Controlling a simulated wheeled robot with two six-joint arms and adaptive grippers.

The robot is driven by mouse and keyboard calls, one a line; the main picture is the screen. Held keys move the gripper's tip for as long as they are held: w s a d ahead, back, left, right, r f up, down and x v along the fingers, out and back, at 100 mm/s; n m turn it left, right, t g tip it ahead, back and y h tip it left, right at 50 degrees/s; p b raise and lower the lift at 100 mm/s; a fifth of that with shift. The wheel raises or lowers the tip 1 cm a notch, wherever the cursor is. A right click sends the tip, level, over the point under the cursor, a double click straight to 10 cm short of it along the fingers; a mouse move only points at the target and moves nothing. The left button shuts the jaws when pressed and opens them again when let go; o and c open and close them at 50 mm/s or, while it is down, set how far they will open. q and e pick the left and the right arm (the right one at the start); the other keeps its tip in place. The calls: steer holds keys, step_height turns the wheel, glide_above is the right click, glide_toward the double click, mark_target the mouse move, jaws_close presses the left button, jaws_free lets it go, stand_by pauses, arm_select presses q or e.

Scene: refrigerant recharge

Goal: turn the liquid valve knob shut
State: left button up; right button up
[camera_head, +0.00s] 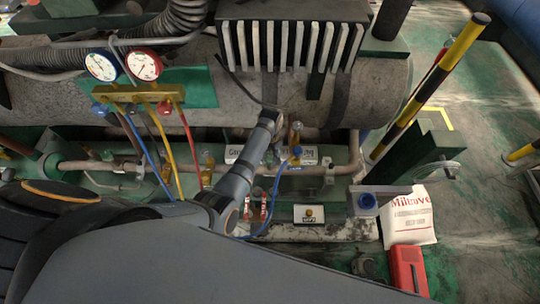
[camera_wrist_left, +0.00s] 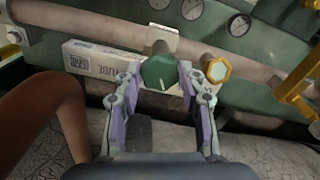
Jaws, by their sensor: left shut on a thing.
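A green hexagonal knob with a pale line on its face (camera_wrist_left: 158,74) sits in front of a pipe and a white label plate in the left wrist view. It is probably the liquid valve knob, but the plate's wording is not fully legible. My left gripper (camera_wrist_left: 160,80) is shut on the green knob, one finger at each side. In the head view my left arm reaches up toward the lower pipe, and its fingertips and the green knob cannot be made out. My right gripper is not in view.
A yellow hexagonal knob (camera_wrist_left: 218,70) stands just right of the gripped one. Gauges (camera_head: 143,65) with blue, yellow and red hoses are at left. A yellow-black post (camera_head: 430,85), a white bag (camera_head: 408,215) and a red case (camera_head: 408,270) are at right.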

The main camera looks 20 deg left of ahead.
arm_select(q)
steer(key=shift+r+m+p, duration=0.2)
steer(key=shift+m+p, duration=0.4)
steer(key=shift+p, duration=0.1)
steer(key=m+p, duration=0.2)
steer(key=shift+m, duration=0.3)
steer(key=m+p, duration=0.2)
steer(key=m, duration=0.1)
steer(key=shift+m, duration=0.3)
steer(key=m+p, duration=0.1)
steer(key=m, duration=0.1)
steer(key=shift+a+m, duration=0.1)
steer(key=shift+m, duration=0.2)
steer(key=m+p, duration=0.1)
steer(key=m, duration=0.2)
steer(key=shift+f+m, duration=0.1)
steer(key=shift+m, duration=0.2)
steer(key=m+p, duration=0.1)
steer(key=m, duration=0.2)
steer(key=shift+m, duration=0.4)
steer(key=m, duration=0.3)
steer(key=shift+f+m+p, duration=0.1)
steer(key=shift+m+p, duration=0.3)
steer(key=shift+m, duration=1.2)
